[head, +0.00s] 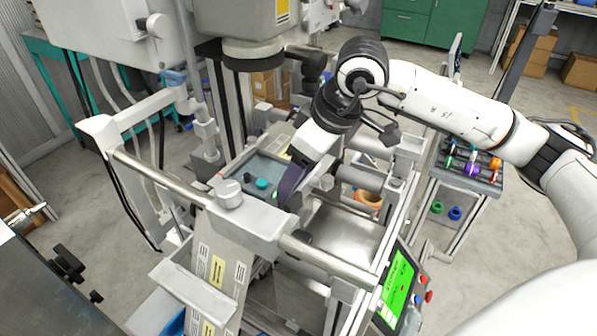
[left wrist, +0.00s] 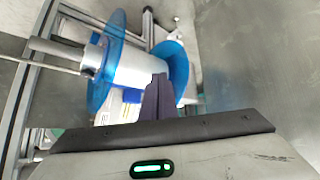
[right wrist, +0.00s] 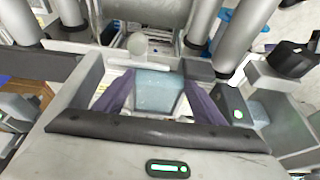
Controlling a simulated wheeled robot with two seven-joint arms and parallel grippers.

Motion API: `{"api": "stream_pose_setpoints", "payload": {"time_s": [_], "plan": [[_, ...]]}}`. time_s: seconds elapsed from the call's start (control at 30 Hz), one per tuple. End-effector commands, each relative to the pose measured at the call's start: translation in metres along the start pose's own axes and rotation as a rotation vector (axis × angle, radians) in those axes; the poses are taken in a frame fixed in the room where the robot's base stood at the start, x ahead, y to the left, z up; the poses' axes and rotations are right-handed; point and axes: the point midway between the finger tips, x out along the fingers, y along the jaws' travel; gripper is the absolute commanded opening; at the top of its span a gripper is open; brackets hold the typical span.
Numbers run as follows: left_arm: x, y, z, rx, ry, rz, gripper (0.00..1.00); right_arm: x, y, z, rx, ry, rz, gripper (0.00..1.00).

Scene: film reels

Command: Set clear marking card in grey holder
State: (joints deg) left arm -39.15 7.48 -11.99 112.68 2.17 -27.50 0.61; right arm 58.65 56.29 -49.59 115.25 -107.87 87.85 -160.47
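In the right wrist view a pale blue, see-through plate, which I take to be the clear marking card (right wrist: 158,92), lies between the two purple fingers of my right gripper (right wrist: 158,80). The fingertips meet its side edges. In the head view this gripper (head: 290,186) reaches down into the machine, hiding most of the card. A grey frame, apparently the grey holder (right wrist: 84,84), surrounds the fingers; I cannot tell whether the card rests in it. My left gripper (left wrist: 158,92) has its fingers together with nothing between them, before a blue-flanged reel.
Metal rails (head: 325,262) and upright posts crowd around my right gripper. A panel with a green screen (head: 397,287) stands at the front right. A rack of coloured spools (head: 472,165) is to the right. The blue-flanged reel (left wrist: 181,72) is close to my left gripper.

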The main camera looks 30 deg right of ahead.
Motion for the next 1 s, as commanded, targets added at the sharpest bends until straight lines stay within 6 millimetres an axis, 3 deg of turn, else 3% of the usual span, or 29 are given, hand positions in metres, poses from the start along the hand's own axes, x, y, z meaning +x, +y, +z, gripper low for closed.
{"api": "stream_pose_setpoints", "payload": {"time_s": [0.27,0.4,0.7,1.0], "plan": [[-0.013,-0.001,-0.011,-0.007,-0.001,-0.004,0.0,-0.016,0.0,-0.007,0.001,0.0,0.0,0.81],[-0.007,-0.005,-0.003,-0.01,-0.003,-0.011,0.0,-0.042,0.001,-0.006,0.0,0.006,0.004,0.81],[0.006,-0.005,0.012,-0.002,-0.014,-0.008,0.0,-0.064,0.002,0.06,0.003,-0.003,0.005,0.81],[0.011,0.002,0.009,0.006,0.001,0.004,0.0,-0.082,0.001,0.098,0.002,-0.001,0.003,0.81]]}}
